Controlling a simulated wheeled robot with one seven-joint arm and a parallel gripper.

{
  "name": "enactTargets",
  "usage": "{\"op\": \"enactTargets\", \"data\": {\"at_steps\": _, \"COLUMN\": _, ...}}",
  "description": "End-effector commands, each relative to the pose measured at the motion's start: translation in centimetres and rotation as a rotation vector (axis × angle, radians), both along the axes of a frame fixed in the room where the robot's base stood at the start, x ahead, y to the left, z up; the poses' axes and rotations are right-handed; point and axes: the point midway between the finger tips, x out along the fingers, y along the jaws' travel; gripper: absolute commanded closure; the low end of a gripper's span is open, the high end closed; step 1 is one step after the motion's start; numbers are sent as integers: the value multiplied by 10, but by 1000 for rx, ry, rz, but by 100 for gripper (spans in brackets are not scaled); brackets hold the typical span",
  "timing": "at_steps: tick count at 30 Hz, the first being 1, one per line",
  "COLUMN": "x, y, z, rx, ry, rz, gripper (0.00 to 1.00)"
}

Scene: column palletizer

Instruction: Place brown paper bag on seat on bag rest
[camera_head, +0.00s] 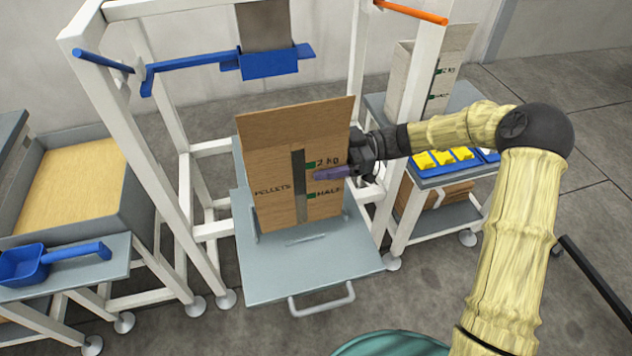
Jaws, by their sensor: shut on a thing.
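The brown paper bag (275,185) stands upright with its top open on the grey plate (310,275) in the white frame. Its front reads "PELLETS", "2 KG" and "HALF" beside a dark vertical strip. My gripper (340,171) is at the bag's right side, shut on the bag near the "2 KG" mark. The far finger is hidden. The bag's base is at the back part of the plate, near low grey ridges; I cannot tell whether it touches the plate. The task's names "seat" and "bag rest" are not labelled in view.
A blue clamp (270,63) holding a grey sheet hangs above. A second bag (405,85) stands on the right cart, with yellow items (443,157) nearby. At left are a pellet tray (75,185) and a blue scoop (25,265). The plate's front is clear.

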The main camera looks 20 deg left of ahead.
Motion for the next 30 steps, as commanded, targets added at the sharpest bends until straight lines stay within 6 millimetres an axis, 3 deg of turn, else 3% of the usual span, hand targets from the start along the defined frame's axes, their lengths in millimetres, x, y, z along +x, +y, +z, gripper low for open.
{"op": "enactTargets", "data": {"at_steps": 3, "x": 0, "y": 0, "z": -13, "rx": 1, "ry": 1, "rz": 0, "gripper": 42}}
{"op": "enactTargets", "data": {"at_steps": 14, "x": 0, "y": 1, "z": -18, "rx": 1, "ry": 1, "rz": 1, "gripper": 42}}
{"op": "enactTargets", "data": {"at_steps": 21, "x": 0, "y": 1, "z": -49, "rx": 0, "ry": 1, "rz": 1, "gripper": 42}}
{"op": "enactTargets", "data": {"at_steps": 30, "x": 0, "y": 1, "z": -51, "rx": 1, "ry": 0, "rz": 1, "gripper": 42}}
